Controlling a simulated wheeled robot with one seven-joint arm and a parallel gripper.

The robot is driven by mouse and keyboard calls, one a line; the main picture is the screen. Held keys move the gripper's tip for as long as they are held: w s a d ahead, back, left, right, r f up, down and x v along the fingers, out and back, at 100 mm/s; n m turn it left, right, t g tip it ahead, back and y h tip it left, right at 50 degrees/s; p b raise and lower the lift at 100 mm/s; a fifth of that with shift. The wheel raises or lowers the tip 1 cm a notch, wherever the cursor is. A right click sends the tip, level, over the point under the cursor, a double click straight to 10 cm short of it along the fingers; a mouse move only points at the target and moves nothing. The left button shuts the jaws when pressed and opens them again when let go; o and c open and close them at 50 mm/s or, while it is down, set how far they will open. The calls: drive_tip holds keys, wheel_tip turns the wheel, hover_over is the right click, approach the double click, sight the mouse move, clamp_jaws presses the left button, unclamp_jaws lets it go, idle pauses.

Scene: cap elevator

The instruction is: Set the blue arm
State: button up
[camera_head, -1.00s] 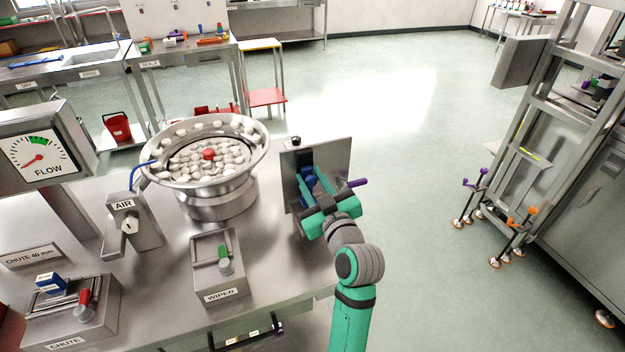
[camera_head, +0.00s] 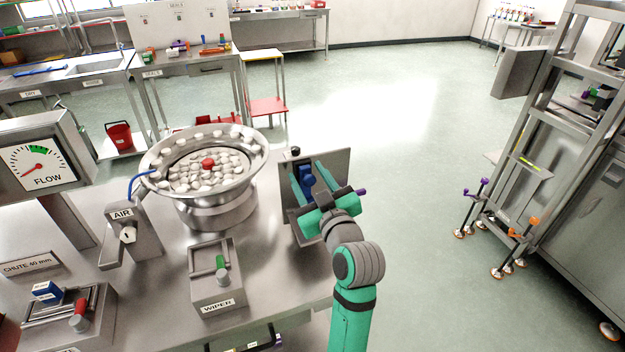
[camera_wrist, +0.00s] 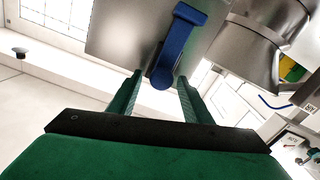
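The blue arm (camera_wrist: 176,42) is a lever with a rounded lower end and a short cross piece on top, set against a grey metal plate (camera_wrist: 120,30). In the head view the blue arm (camera_head: 306,178) shows between the fingers of my green gripper (camera_head: 312,186), in front of the upright plate (camera_head: 336,168) at the right end of the bench. In the wrist view my gripper (camera_wrist: 160,88) is open, with one finger on each side of the arm's lower end. A gap shows beside the fingers; contact cannot be told.
A metal bowl (camera_head: 250,153) of pale caps with one red cap stands left of the plate. The WIPER block (camera_head: 217,285), AIR valve (camera_head: 130,240) and FLOW gauge (camera_head: 40,168) are further left. A purple-tipped handle (camera_head: 361,192) sticks out right of the plate. Open floor lies to the right.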

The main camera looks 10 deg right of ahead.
drive_tip(key=shift+f, duration=0.15)
drive_tip(key=shift+s, duration=0.25)
drive_tip(key=s+d, duration=0.1)
drive_tip(key=s, duration=0.9)
drive_tip(key=shift+s, duration=0.15)
drive_tip(key=shift+d, duration=0.1)
